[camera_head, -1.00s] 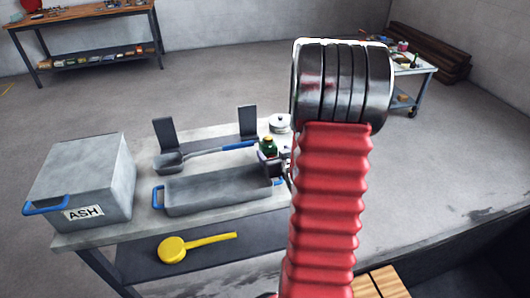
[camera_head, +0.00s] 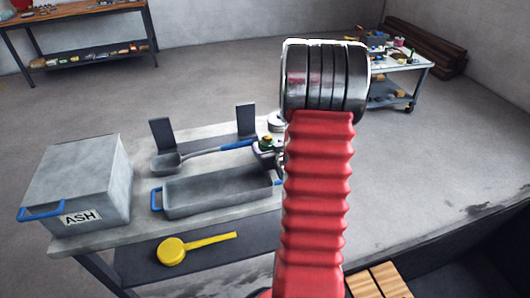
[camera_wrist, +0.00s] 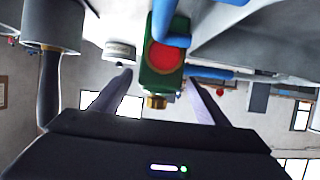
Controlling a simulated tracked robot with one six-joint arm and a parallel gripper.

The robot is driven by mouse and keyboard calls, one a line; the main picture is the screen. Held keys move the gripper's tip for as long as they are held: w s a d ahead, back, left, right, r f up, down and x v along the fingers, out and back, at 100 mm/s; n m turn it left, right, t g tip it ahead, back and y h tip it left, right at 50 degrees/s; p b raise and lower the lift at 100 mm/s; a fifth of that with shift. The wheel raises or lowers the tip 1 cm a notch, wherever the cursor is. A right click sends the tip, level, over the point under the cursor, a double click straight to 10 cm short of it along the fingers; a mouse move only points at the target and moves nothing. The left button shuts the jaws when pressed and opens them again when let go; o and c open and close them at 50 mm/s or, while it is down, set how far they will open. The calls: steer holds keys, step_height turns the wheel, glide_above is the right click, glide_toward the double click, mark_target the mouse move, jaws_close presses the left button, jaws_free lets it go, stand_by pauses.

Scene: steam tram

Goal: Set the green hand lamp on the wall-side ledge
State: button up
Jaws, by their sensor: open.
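The green hand lamp (camera_wrist: 150,72), with a red lens and a brass-coloured fitting, is large in the wrist view between the fingers of my gripper (camera_wrist: 158,84). A blue part crosses its lens. The fingers are open on either side of it, and I see no grip on it. In the head view, only the lamp's top (camera_head: 266,140) shows, at the table's right end behind the tray. My gripper (camera_head: 266,154) is there at the lamp, partly hidden by my red-sleeved arm. I cannot pick out the wall-side ledge in either view.
On the table (camera_head: 140,232) are a grey ASH box (camera_head: 80,185), a grey tray (camera_head: 215,192) with blue handles and a blue-handled shovel (camera_head: 200,153). A white lidded pot (camera_wrist: 120,50) stands close to the lamp. A yellow ladle (camera_head: 185,247) lies on the lower shelf.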

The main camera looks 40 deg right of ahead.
steer(key=shift+c, duration=0.5)
steer(key=shift+r, duration=0.1)
steer(key=c, duration=1.6)
steer(key=shift+r, duration=0.15)
steer(key=shift+r, duration=4.9)
